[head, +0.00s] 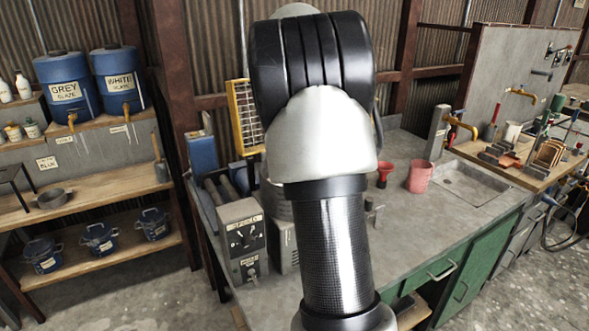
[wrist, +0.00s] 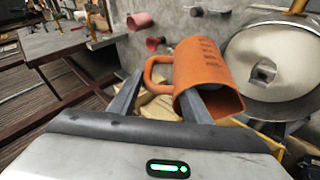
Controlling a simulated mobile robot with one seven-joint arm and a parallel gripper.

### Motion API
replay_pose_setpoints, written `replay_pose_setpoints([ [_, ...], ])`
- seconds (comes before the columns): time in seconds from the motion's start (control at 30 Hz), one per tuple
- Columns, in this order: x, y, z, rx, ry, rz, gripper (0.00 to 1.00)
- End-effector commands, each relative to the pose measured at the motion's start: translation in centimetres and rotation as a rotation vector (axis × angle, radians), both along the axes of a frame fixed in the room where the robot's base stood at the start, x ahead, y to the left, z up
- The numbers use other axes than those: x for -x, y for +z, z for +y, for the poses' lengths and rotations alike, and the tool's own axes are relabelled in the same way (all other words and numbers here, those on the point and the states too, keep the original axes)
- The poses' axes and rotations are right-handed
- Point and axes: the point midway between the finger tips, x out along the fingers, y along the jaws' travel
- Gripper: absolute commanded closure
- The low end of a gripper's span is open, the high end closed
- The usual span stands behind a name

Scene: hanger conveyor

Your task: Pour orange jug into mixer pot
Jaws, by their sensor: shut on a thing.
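The orange jug (wrist: 205,75) is in the middle of the wrist view, strongly tilted, with its open mouth facing down and to the right. My gripper (wrist: 155,92) is shut on the jug, with its fingers on either side of the handle. A round grey metal vessel (wrist: 232,58), which looks like the mixer pot, is at the right, beside and partly behind the jug. I cannot tell whether the jug's mouth is over it, and no stream shows. In the head view my arm covers the jug and the gripper.
A grey control box (head: 242,240) stands at the front left of the grey bench (head: 420,215). A red funnel (head: 385,170) and a pink bucket (head: 420,177) stand farther back, near a sink (head: 475,185). Shelves with blue glaze tanks (head: 65,88) are at the left.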

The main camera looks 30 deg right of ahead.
Motion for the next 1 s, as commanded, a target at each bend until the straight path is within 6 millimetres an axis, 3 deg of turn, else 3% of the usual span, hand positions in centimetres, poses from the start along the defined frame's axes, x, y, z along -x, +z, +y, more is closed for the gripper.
replay_pose_setpoints([
  [1.0,-0.15,0.1,0.52,0.097,0.0,0.021,1.0],
])
